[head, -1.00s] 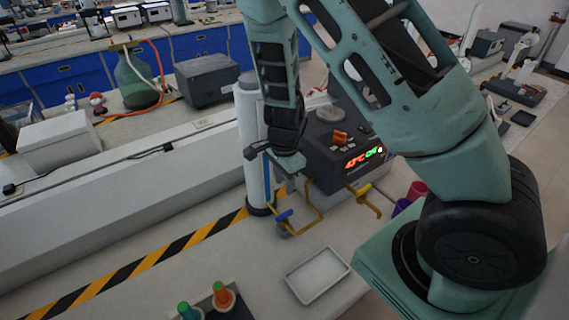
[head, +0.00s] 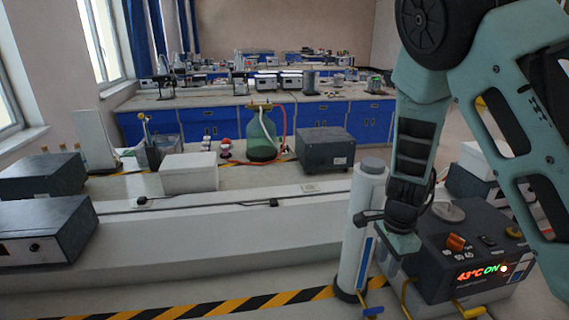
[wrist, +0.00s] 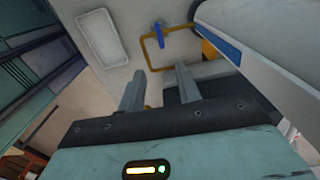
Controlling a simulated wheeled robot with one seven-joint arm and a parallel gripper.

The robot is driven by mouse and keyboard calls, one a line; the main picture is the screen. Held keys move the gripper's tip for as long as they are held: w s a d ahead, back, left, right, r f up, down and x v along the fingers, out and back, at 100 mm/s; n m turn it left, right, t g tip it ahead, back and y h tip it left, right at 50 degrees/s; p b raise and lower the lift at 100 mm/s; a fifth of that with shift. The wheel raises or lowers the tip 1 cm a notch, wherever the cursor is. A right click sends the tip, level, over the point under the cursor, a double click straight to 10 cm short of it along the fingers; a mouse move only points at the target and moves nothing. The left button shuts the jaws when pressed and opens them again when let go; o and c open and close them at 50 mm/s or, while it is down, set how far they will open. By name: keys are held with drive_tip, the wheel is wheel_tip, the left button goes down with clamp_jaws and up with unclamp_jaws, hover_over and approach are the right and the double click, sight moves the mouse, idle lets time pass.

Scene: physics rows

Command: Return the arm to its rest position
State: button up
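My arm stands at the right of the head view, folded, with its lower end hanging down. My gripper (wrist: 160,88) shows in the wrist view with its two grey fingers apart and nothing visible between them. In the head view its body is between a white cylinder (head: 361,220) and a dark heater box (head: 465,250), and I cannot make out the fingertips there.
The heater box reads 43°C ON. Blue-and-yellow pipe fittings (wrist: 158,45) and a white tray (wrist: 102,37) lie below the gripper. The white cylinder (wrist: 265,55) is close beside it. A striped tape (head: 230,305) edges the bench.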

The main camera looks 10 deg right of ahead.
drive_tip(key=s+a+r+n+g+y+b, duration=0.1)
drive_tip(key=s+a+r+n+y+b, duration=0.15)
drive_tip(key=s+a+n+b, duration=0.7)
drive_tip(key=s+a+r+n+h, duration=0.1)
drive_tip(key=s+a+n, duration=0.3)
drive_tip(key=s+n, duration=0.2)
drive_tip(key=s+a+r+n+t+h, duration=0.1)
drive_tip(key=s+a+n, duration=0.4)
drive_tip(key=n, duration=0.5)
drive_tip(key=shift+s+r, duration=0.45)
drive_tip(key=shift+r, duration=0.05)
